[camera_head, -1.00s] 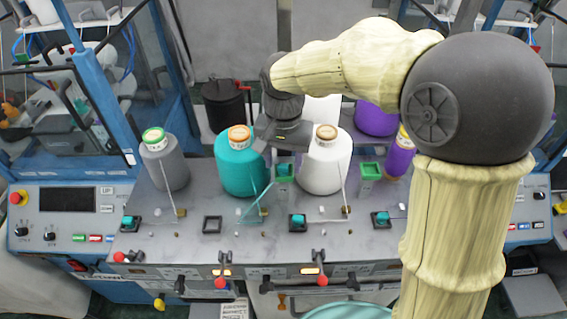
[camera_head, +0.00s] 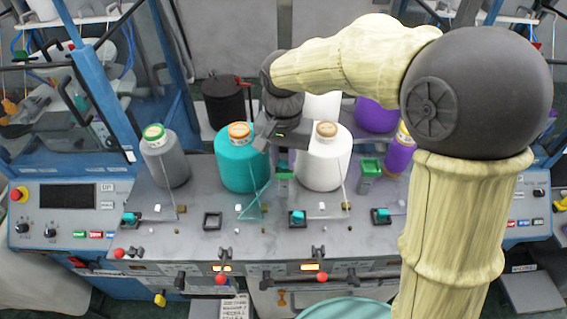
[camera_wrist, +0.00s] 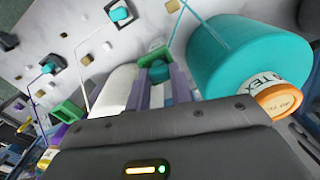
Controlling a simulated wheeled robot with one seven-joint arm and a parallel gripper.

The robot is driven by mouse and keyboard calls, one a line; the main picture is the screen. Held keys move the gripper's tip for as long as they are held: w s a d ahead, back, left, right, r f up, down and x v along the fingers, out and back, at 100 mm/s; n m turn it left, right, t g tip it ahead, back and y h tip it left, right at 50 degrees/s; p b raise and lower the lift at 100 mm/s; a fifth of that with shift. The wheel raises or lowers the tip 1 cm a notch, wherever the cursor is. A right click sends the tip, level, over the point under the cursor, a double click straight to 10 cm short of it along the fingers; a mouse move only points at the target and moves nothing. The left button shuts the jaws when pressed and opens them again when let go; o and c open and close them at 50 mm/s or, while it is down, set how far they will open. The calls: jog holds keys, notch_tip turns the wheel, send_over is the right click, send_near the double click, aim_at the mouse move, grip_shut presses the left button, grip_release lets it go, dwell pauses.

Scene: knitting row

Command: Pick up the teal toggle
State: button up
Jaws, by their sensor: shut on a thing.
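The teal toggle (camera_wrist: 161,73) is between the two finger pads of my gripper (camera_wrist: 158,82) in the wrist view. The gripper is shut on it. A green square holder (camera_wrist: 153,54) shows just beyond the toggle. In the head view my gripper (camera_head: 284,158) points down over that holder (camera_head: 284,175), between the teal cone and the white cone. The toggle cannot be made out there. How far the toggle is from the holder is hard to tell.
A teal yarn cone (camera_head: 242,170) stands close left of my gripper and a white cone (camera_head: 325,165) close right. A grey cone (camera_head: 168,165) is farther left. Another green holder (camera_head: 369,168) is at right. Other teal toggles (camera_head: 297,217) and an empty square socket (camera_head: 212,221) are nearer the front.

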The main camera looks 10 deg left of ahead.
aim_at(284, 161)
notch_tip(284, 161, up, 10)
jog(key=b, duration=0.2)
dwell(0.4)
jog(key=shift+r, duration=0.1)
dwell(0.3)
